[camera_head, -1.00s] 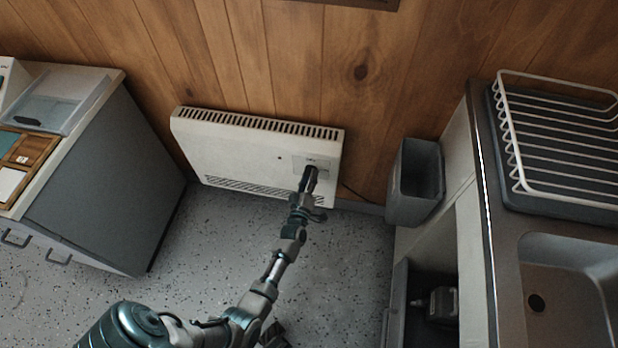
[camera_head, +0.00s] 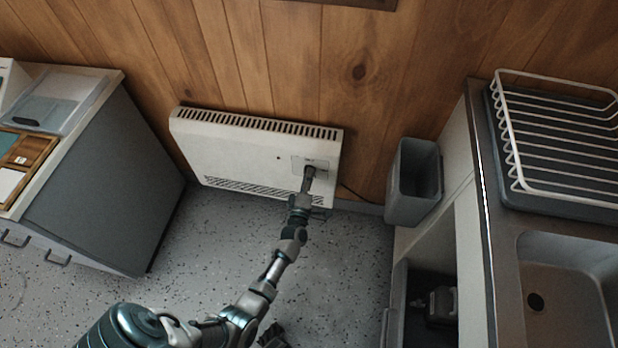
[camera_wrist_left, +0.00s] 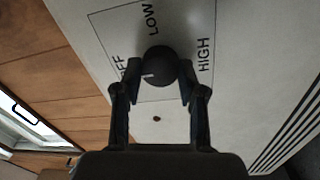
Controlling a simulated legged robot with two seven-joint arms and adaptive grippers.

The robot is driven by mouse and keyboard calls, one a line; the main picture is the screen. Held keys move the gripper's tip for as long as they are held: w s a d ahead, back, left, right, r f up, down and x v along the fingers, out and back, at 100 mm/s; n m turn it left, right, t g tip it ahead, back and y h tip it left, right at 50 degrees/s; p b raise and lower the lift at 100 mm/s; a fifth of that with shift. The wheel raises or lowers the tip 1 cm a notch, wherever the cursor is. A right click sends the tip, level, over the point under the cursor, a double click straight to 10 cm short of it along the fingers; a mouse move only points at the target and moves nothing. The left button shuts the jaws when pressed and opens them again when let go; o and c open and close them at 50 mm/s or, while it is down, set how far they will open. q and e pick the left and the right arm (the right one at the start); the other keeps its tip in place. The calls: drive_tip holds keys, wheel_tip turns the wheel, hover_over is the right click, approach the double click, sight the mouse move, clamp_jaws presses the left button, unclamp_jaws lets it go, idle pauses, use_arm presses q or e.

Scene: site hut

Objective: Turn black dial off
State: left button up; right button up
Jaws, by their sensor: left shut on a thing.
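A white wall heater (camera_head: 235,155) stands against the wood wall in the head view. Its control panel is at the right end of the front. In the left wrist view the black dial (camera_wrist_left: 159,64) sits on the panel (camera_wrist_left: 120,32), marked OFF, LOW and HIGH. A pale pointer mark on the dial faces the OFF side, where the lettering is partly covered by a finger. My left gripper (camera_wrist_left: 159,78) has one finger on each side of the dial and is shut on it. In the head view the gripper (camera_head: 309,178) hides the dial.
A grey bin (camera_head: 414,183) stands right of the heater, beside the sink counter (camera_head: 485,190) with a white dish rack (camera_head: 555,130). A grey cabinet (camera_head: 110,185) stands at the left. Speckled floor lies open between them.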

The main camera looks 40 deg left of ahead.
use_arm(q)
drive_tip(key=shift+s+a+f, duration=0.1)
drive_tip(key=shift+s+a, duration=0.1)
drive_tip(key=shift+a, duration=0.1)
drive_tip(key=o, duration=1.1)
drive_tip(key=shift+c, duration=0.2)
drive_tip(key=shift+o, duration=0.5)
drive_tip(key=v, duration=1.2)
